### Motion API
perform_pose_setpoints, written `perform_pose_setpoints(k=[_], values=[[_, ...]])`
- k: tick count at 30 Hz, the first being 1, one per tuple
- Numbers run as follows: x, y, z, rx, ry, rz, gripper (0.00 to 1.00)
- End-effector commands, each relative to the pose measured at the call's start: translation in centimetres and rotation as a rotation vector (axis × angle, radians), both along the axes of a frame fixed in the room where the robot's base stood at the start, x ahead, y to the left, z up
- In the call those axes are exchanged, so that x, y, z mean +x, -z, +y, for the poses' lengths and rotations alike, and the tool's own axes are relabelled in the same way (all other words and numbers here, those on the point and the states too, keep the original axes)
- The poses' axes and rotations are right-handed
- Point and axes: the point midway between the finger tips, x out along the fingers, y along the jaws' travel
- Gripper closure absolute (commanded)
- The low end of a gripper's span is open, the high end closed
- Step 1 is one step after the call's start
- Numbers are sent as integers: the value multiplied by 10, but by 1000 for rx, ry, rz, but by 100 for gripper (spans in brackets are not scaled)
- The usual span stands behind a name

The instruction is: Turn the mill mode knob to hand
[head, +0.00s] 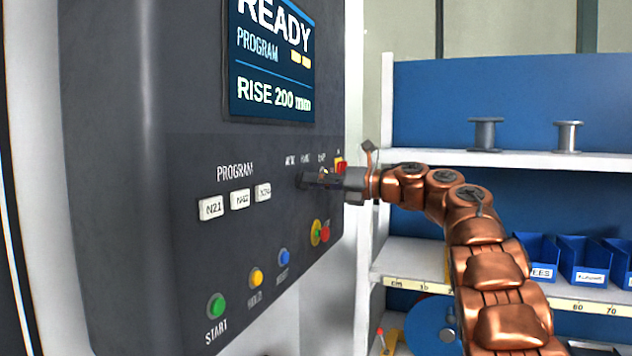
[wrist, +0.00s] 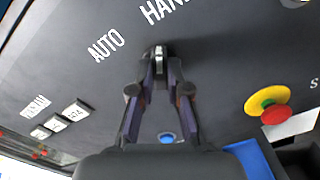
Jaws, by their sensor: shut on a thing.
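The mill mode knob (wrist: 160,50) is a small dark knob with a pale edge on the dark control panel (head: 150,150). In the wrist view, my gripper (wrist: 160,68) has its two fingertips closed on either side of it. The word AUTO is printed left of the knob and HAND, partly cut off, above it. Which label the knob points to is not clear. In the head view my gripper (head: 308,180) reaches the panel from the right and hides most of the knob; the small labels above it are too blurred to read fully.
White program buttons (head: 240,199) sit left of the knob. Green (head: 216,306), yellow (head: 256,278) and blue (head: 283,257) buttons and a red-and-yellow stop button (head: 322,232) are below. A shelf (head: 500,158) with spools and blue bins stands at right.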

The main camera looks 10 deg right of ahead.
Motion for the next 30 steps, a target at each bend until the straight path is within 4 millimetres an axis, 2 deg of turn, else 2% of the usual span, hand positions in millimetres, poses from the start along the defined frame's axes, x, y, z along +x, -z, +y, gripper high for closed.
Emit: perform_pose_setpoints(k=[2,3,10,22,26,30], values=[[0,0,0,0,-1,1,100],[0,0,0,0,-1,1,82],[0,0,0,0,0,0,59],[-4,0,-6,0,1,0,59],[-13,0,-20,0,4,0,59],[-29,0,-43,1,4,1,59]])
